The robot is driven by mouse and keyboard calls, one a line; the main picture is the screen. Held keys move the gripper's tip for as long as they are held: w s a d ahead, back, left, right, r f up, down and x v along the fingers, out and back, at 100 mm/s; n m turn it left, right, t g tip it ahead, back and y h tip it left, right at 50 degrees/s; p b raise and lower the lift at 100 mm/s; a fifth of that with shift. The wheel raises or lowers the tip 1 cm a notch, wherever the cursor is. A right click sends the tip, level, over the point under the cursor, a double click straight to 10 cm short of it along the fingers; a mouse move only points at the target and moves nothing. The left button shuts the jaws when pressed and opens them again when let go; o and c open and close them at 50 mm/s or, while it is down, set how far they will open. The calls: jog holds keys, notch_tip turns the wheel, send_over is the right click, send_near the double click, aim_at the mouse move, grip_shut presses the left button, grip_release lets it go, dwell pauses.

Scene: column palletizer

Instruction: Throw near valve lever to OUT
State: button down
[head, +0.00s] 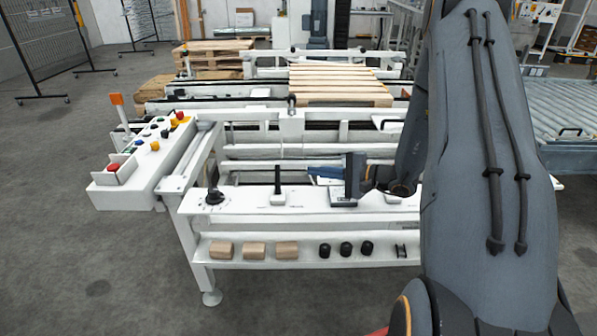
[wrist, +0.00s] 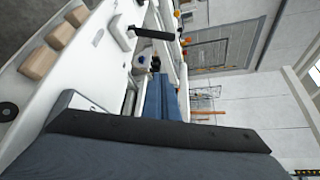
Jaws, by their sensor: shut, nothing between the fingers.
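A black upright lever (head: 278,178) stands on a white block on the white front panel (head: 245,205) in the head view. It looks close to vertical; the small markings beside it are unreadable. In the wrist view the same black lever (wrist: 122,33) shows near the top, beyond my fingers. My gripper (head: 310,170) is shut and empty, to the right of the lever, its blue fingers pointing left with a gap between. The fingers (wrist: 163,78) also show in the wrist view, behind the dark palm bar. My palm hides part of the panel, so another lever there cannot be made out.
A black dial (head: 215,197) sits left of the lever. Wooden blocks (head: 254,250) and black knobs (head: 346,249) lie on the shelf below. A button console (head: 150,165) juts out left. Wooden slats (head: 340,85) lie behind. My arm hides the panel's right part.

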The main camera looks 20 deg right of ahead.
aim_at(278, 180)
jog(key=shift+w+a+f+p, duration=0.1)
jog(key=shift+w+a+p, duration=0.45)
jog(key=shift+a, duration=0.85)
jog(key=shift+w+a+f+p, duration=0.1)
jog(key=shift+w+a+p, duration=0.45)
jog(key=shift+a, duration=0.8)
jog(key=shift+w+a+p, duration=0.45)
jog(key=shift+w+a, duration=0.2)
jog(key=shift+a, duration=0.75)
jog(key=shift+d+b, duration=0.15)
jog(key=shift+b, duration=0.15)
